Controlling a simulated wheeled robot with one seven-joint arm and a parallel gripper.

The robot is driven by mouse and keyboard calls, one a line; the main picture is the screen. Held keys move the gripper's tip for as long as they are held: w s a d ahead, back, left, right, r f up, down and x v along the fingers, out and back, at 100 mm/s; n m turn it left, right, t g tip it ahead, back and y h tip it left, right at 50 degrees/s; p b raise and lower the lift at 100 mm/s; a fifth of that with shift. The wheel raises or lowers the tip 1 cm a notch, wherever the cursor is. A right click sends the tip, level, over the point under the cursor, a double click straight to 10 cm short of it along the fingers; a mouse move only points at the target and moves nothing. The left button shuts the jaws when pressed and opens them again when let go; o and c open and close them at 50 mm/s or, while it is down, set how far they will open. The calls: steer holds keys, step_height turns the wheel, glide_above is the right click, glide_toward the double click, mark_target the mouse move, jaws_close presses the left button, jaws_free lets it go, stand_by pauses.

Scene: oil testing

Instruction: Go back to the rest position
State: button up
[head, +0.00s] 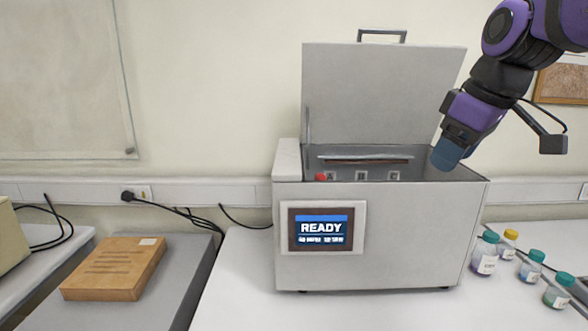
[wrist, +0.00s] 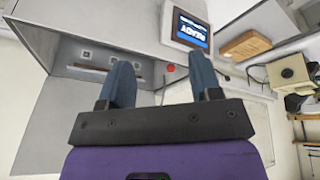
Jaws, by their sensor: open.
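My gripper (head: 447,153) hangs from the upper right in the head view, at the right part of the open grey testing machine (head: 380,260), by the rim of its opening. In the wrist view my gripper (wrist: 163,85) shows two blue fingers spread apart with nothing between them. The machine's lid (head: 382,95) stands upright, and its screen (head: 321,229) reads READY.
Several small bottles with teal and yellow caps (head: 530,266) stand on the white table right of the machine. A brown box (head: 115,268) lies on a grey surface at the left. Cables (head: 175,208) run along the wall.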

steer(key=s+d+f+m+h, duration=0.1)
steer(key=s+d+f+m, duration=0.1)
steer(key=s, duration=0.5)
steer(key=s+d+f+m+t, duration=0.1)
steer(key=s+d+f+m, duration=0.2)
steer(key=s+m, duration=0.3)
steer(key=shift+s+d+f+h, duration=0.2)
steer(key=shift+s+f+h, duration=0.25)
steer(key=shift+s, duration=0.55)
